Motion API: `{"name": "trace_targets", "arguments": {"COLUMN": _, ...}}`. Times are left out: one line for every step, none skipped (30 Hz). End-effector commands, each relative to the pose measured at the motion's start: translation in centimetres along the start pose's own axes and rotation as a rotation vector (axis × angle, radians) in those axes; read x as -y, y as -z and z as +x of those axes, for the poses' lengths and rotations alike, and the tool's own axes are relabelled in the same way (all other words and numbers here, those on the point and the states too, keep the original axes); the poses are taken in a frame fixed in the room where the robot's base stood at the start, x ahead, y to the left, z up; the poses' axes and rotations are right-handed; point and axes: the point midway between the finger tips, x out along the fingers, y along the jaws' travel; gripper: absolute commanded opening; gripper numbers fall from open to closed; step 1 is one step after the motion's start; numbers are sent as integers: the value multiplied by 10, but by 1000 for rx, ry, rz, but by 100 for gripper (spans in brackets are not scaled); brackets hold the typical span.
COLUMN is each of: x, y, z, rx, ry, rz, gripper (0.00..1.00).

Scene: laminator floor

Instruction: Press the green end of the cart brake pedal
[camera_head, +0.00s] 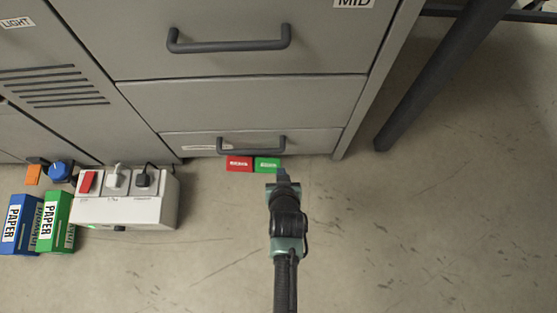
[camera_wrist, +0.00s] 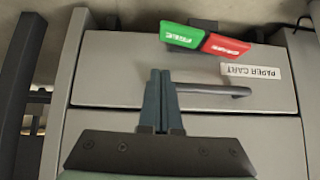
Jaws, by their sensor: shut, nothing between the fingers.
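The brake pedal sticks out at the foot of the grey paper cart. Its green end (camera_head: 267,163) is on the right and its red end (camera_head: 239,163) on the left in the head view. In the wrist view the scene is upside down, with the green end (camera_wrist: 182,35) left of the red end (camera_wrist: 225,45). My gripper (camera_head: 283,174) is shut and empty, just in front of and slightly right of the green end. In the wrist view my gripper (camera_wrist: 160,73) shows its fingers together, with a visible picture gap to the green end; I cannot tell the exact distance.
The cart's low drawer handle (camera_head: 251,144) is right above the pedal. A white socket box (camera_head: 125,212) with a red switch and plugs stands at left, beside blue (camera_head: 23,225) and green (camera_head: 55,222) paper packs. A dark leg (camera_head: 440,75) slants at right. The front floor is clear.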

Motion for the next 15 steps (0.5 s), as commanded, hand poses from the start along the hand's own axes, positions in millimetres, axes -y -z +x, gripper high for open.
{"name": "trace_targets", "arguments": {"x": -1, "y": 3, "z": -12, "rx": 1, "ry": 0, "rz": 0, "gripper": 0}}
{"name": "trace_targets", "arguments": {"x": -1, "y": 3, "z": -15, "rx": 1, "ry": 1, "rz": -1, "gripper": 0}}
{"name": "trace_targets", "arguments": {"x": -1, "y": 2, "z": -20, "rx": 0, "ry": 1, "rz": -1, "gripper": 0}}
{"name": "trace_targets", "arguments": {"x": -2, "y": 2, "z": -22, "rx": 1, "ry": 1, "rz": -1, "gripper": 0}}
{"name": "trace_targets", "arguments": {"x": -2, "y": 1, "z": -25, "rx": 0, "ry": 1, "rz": -1, "gripper": 0}}
{"name": "trace_targets", "arguments": {"x": -2, "y": 2, "z": -27, "rx": -1, "ry": 1, "rz": -1, "gripper": 0}}
{"name": "trace_targets", "arguments": {"x": -3, "y": 1, "z": -28, "rx": -1, "ry": 1, "rz": -1, "gripper": 0}}
{"name": "trace_targets", "arguments": {"x": -3, "y": 1, "z": -30, "rx": -1, "ry": 1, "rz": -1, "gripper": 0}}
{"name": "trace_targets", "arguments": {"x": -3, "y": 0, "z": -30, "rx": -1, "ry": 1, "rz": -1, "gripper": 0}}
{"name": "trace_targets", "arguments": {"x": -3, "y": 0, "z": -31, "rx": -1, "ry": 1, "rz": -1, "gripper": 0}}
{"name": "trace_targets", "arguments": {"x": -3, "y": 0, "z": -31, "rx": -1, "ry": 1, "rz": -1, "gripper": 0}}
{"name": "trace_targets", "arguments": {"x": -3, "y": 0, "z": -31, "rx": -1, "ry": 1, "rz": -1, "gripper": 0}}
{"name": "trace_targets", "arguments": {"x": -3, "y": 0, "z": -31, "rx": -1, "ry": 1, "rz": -1, "gripper": 0}}
{"name": "trace_targets", "arguments": {"x": -3, "y": 0, "z": -31, "rx": -1, "ry": 1, "rz": -1, "gripper": 0}}
{"name": "trace_targets", "arguments": {"x": -3, "y": 0, "z": -31, "rx": -1, "ry": 1, "rz": -1, "gripper": 0}}
